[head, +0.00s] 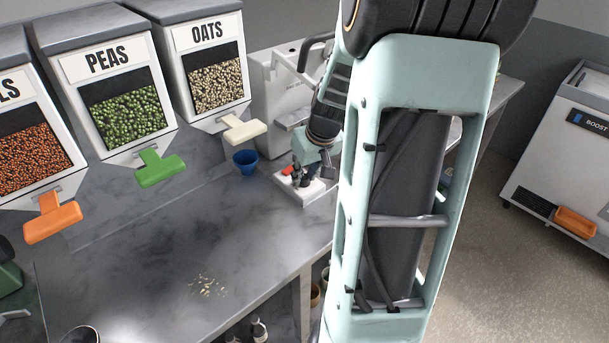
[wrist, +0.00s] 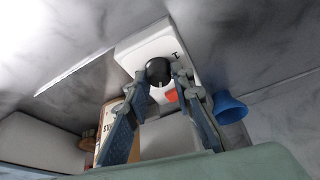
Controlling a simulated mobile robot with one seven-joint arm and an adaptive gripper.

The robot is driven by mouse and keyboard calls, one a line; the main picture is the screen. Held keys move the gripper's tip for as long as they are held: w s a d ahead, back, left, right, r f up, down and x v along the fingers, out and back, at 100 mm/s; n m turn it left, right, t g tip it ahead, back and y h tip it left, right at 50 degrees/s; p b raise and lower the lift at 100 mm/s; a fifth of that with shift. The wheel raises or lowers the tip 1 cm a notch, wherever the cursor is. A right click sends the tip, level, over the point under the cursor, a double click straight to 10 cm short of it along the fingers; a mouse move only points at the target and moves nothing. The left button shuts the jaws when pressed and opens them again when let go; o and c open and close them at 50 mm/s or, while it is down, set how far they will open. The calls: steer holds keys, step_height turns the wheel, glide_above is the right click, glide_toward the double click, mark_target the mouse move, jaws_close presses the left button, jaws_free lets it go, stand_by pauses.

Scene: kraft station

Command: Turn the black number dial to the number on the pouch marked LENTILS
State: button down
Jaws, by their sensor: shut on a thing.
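The black number dial (wrist: 158,71) sits on a white box (wrist: 140,50) in the wrist view, with a white pointer line on its face. My gripper (wrist: 160,82) is shut on the dial, one finger on each side. In the head view my gripper (head: 302,172) is over the white box (head: 318,190) on the worktop, and the dial is hard to make out there. A red part (wrist: 171,96) of the box shows beside the right finger. The dial's numbers are too small to read. I see no pouch marked LENTILS in either view.
A blue cup (head: 246,161) stands left of the box. Dispensers of PEAS (head: 126,112), OATS (head: 215,85) and a cut-off label ending in LS (head: 30,150) line the back. Spilled flakes (head: 207,286) lie on the worktop. An orange-brown lettered item (wrist: 112,122) is partly hidden behind my left finger.

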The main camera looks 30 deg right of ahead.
steer(key=shift+n+b, duration=0.3)
steer(key=shift+n, duration=0.3)
steer(key=c, duration=1.7)
jaws_free()
steer(key=shift+o, duration=0.2)
steer(key=v, duration=1.2)
steer(key=shift+d, duration=0.25)
